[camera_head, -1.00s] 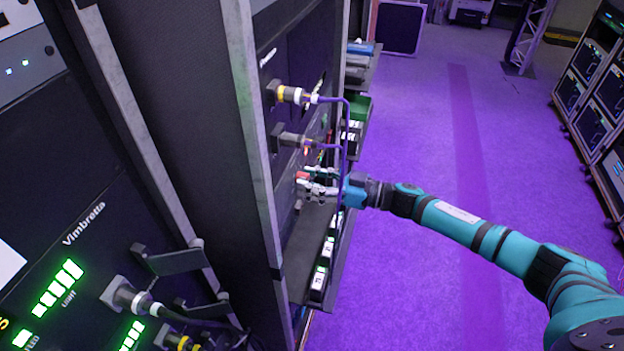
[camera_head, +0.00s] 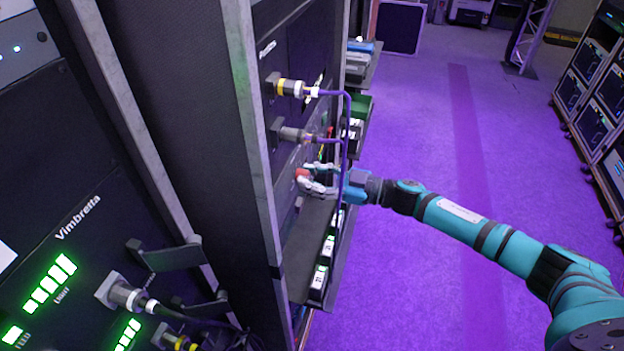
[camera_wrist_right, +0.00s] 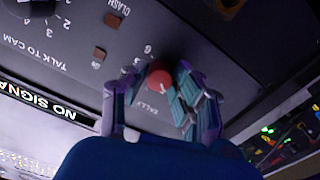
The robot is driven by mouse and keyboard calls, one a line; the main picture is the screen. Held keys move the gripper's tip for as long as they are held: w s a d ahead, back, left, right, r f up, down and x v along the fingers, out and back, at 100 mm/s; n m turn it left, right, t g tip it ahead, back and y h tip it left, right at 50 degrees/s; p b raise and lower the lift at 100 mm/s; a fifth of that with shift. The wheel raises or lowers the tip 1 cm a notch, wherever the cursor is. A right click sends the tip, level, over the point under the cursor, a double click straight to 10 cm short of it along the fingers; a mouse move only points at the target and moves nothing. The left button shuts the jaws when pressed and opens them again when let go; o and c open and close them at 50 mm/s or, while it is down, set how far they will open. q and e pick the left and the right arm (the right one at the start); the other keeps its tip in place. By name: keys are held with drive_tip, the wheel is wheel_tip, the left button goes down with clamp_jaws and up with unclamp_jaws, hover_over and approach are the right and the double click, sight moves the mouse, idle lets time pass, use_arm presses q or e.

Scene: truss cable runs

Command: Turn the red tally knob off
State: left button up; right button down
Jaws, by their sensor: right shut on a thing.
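The red tally knob (camera_wrist_right: 160,76) sits on a dark panel in the right wrist view, with the word TALLY and a number scale printed beside it. It also shows in the head view (camera_head: 301,174), on the rack's front. My right gripper (camera_wrist_right: 157,84) has its fingers on both sides of the knob and is shut on it. In the head view my right gripper (camera_head: 318,180) reaches the panel from the right. A pale mark shows on the knob, but its exact setting is hard to read. My left gripper is not in view.
Purple cables (camera_head: 347,130) loop out of the panel just above my right gripper. A shelf (camera_head: 307,236) with several white-labelled items juts out below it. A nearer rack (camera_head: 70,260) with green lights stands at left. Purple floor (camera_head: 430,110) is clear to the right.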

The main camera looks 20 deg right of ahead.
drive_tip(key=shift+n+b, duration=3.5)
drive_tip(key=shift+n, duration=2.9)
drive_tip(key=c, duration=1)
unclamp_jaws()
drive_tip(key=shift+c, duration=0.2)
